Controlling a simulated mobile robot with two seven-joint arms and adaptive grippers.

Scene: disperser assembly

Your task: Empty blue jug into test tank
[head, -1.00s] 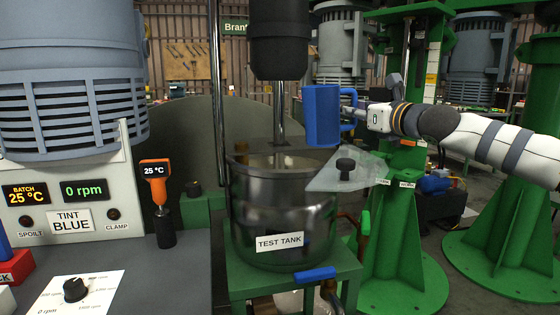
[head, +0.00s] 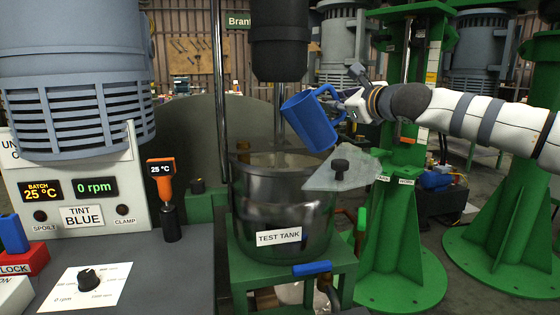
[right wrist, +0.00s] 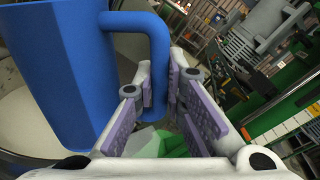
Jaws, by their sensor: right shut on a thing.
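The blue jug (head: 308,121) is held in the air above the right part of the test tank (head: 282,215), tilted with its top toward the left. My right gripper (head: 350,106) is shut on the jug's handle; the right wrist view shows the handle (right wrist: 158,60) between the purple-padded fingers (right wrist: 160,100) and the jug body (right wrist: 65,75) at left. The tank is dark and shiny with an open top. No stream from the jug is visible. My left gripper is not in view.
A dark mixer head (head: 290,40) and its shaft hang over the tank. A thin vertical rod (head: 219,90) stands at its left. A control panel (head: 80,190) and an orange thermometer (head: 161,182) are further left. Green pillars (head: 400,240) stand at right.

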